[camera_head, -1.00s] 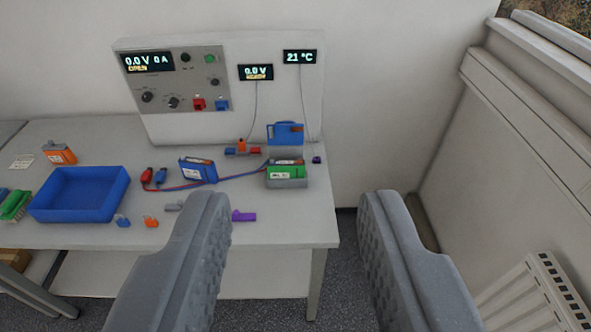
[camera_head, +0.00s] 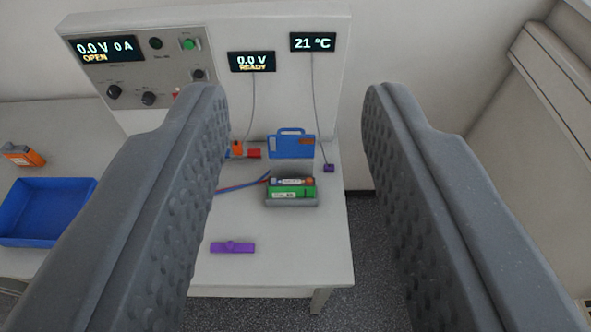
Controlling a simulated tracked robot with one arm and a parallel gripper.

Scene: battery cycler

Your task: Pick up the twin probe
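The likely twin probe (camera_head: 238,149) is a small orange piece with red and blue ends. It lies at the back of the bench, under the cable from the "0.0 V READY" display (camera_head: 252,62). My left finger partly hides its blue end. My gripper (camera_head: 295,95) is open and empty, with one grey ridged finger on each side of the picture. The probe shows just inside the left finger's edge, and the gripper does not hold it.
A green battery (camera_head: 292,192) sits in a grey holder, with a blue handled piece (camera_head: 291,146) behind it. A purple piece (camera_head: 233,247) lies in front. A blue tray (camera_head: 45,211) stands left. A purple probe (camera_head: 329,168) lies near the bench's right edge. The bench's front right is clear.

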